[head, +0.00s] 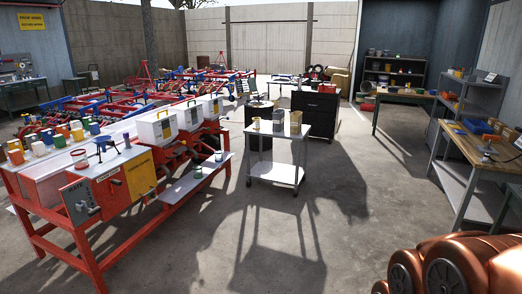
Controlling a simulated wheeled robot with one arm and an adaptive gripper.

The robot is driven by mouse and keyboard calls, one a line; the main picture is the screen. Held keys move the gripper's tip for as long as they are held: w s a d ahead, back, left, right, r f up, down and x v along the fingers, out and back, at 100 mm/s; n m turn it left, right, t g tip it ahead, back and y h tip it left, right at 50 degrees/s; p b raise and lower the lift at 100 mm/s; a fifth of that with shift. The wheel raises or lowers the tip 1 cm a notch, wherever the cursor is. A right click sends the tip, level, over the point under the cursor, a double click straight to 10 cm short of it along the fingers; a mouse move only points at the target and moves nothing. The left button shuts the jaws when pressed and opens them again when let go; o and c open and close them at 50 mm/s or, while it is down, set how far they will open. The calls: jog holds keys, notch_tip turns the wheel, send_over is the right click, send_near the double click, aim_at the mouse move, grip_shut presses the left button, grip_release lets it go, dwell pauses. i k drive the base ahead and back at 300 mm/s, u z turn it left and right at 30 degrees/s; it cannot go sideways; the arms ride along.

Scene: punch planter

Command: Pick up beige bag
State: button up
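Several small containers stand on top of a white two-level cart (275,135) in the middle of the floor. One is a small beige, upright item (257,123) near the cart's left edge, possibly the beige bag, but it is too small to be sure. A larger tan block-like item (278,118) and a pale one (296,121) stand to its right. My gripper is not in view, and copper-coloured rounded links of my arm fill the bottom right corner.
A red planter frame (62,232) with white hoppers and many coloured cups runs along the left. A black cabinet (316,112) stands behind the cart. A wooden-topped workbench (467,146) with bins and a grey shelf unit (476,92) line the right. The concrete floor before the cart is clear.

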aim_at(296, 120)
jog(key=u, duration=0.2)
jog(key=i, duration=2)
jog(key=z, duration=0.15)
jog(key=i, duration=1.75)
jog(key=z, duration=0.3)
